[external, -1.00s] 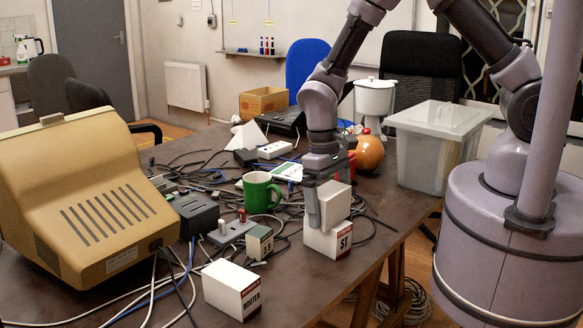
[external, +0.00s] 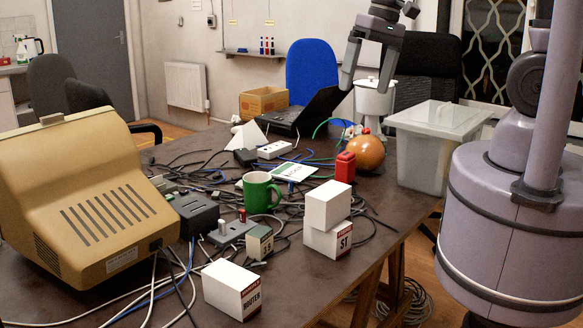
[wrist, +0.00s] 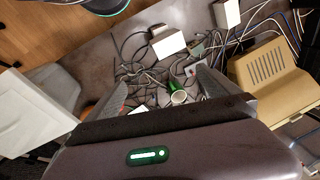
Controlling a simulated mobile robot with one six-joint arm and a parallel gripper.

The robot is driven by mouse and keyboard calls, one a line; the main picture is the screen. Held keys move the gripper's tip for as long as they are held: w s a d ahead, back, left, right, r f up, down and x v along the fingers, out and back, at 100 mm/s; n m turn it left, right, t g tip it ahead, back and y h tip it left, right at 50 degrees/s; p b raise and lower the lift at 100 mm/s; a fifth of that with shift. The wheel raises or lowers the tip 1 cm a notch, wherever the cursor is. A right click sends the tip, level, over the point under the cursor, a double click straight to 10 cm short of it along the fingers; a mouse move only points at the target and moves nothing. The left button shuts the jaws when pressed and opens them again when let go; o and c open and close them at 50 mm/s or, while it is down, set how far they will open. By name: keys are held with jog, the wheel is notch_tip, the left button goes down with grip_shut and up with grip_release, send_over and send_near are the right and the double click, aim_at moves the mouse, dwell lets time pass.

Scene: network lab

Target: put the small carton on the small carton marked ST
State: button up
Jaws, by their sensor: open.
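The small white carton (external: 328,205) rests on top of the small carton marked ST (external: 330,241), touching it and turned a little off its edges. The ST carton stands on the table, its lettered side showing below. In the wrist view the upper carton (wrist: 169,44) shows from above near the top centre and hides most of the one beneath. My gripper (external: 366,84) is open and empty, raised high above the back right of the table and well clear of both cartons. Its two fingers (wrist: 162,84) show spread in the wrist view.
A carton marked ROUTER (external: 232,288) stands at the table's front. A green mug (external: 261,192), an orange ball (external: 365,154), a red canister (external: 345,167) and loose cables lie around. A lidded clear bin (external: 437,150) stands at the right, a beige monitor (external: 85,205) at the left.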

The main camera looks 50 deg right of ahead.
jog(key=s+d+r+m+t, duration=0.2)
jog(key=s+d+r+t, duration=0.2)
jog(key=s, duration=0.5)
jog(key=shift+v, duration=0.95)
jog(key=shift+w+a+r, duration=0.1)
jog(key=shift+w+r, duration=0.05)
jog(key=shift+w, duration=0.05)
